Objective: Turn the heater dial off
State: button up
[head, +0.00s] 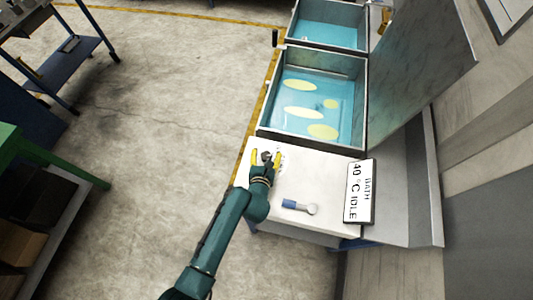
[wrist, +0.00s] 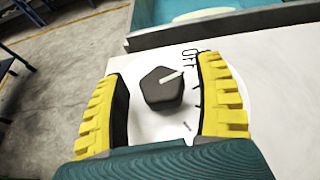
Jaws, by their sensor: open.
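The heater dial (wrist: 161,90) is a dark faceted knob on a white panel. Its white pointer line is directed right and slightly up in the wrist view. The printed OFF mark (wrist: 192,53) sits above and right of the knob; the right finger partly covers the scale beside it. My gripper (wrist: 165,95) is open, with one yellow ribbed finger on each side of the dial and visible gaps to both. In the head view, my gripper (head: 267,157) is over the far left part of the white panel (head: 325,180), and the dial shows only partly between the fingers.
A display (head: 360,191) reading BATH 40 °C IDLE stands at the panel's right. A blue-handled item (head: 300,206) lies on the panel near my arm. Open floor is at left.

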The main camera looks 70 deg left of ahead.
jog(key=c, duration=1.2)
jog(key=shift+d+f+b, duration=0.1)
jog(key=shift+f+b, duration=0.1)
jog(key=shift+b, duration=0.45)
jog(key=shift+w+n+g+y+b, duration=0.1)
jog(key=shift+n+g+y+b, duration=0.3)
jog(key=shift+n, duration=0.1)
jog(key=shift+n+g+b, duration=0.6)
jog(key=shift+g+b, duration=0.05)
jog(key=shift+g, duration=0.15)
jog(key=n+g, duration=0.3)
jog(key=shift+r+g+y+b, duration=0.1)
jog(key=shift+g+y+b, duration=0.2)
jog(key=shift+y+b, duration=0.1)
jog(key=shift+n+g+b, duration=0.3)
jog(key=shift+n+g, duration=1)
jog(key=shift+g, duration=0.1)
jog(key=o, duration=1.2)
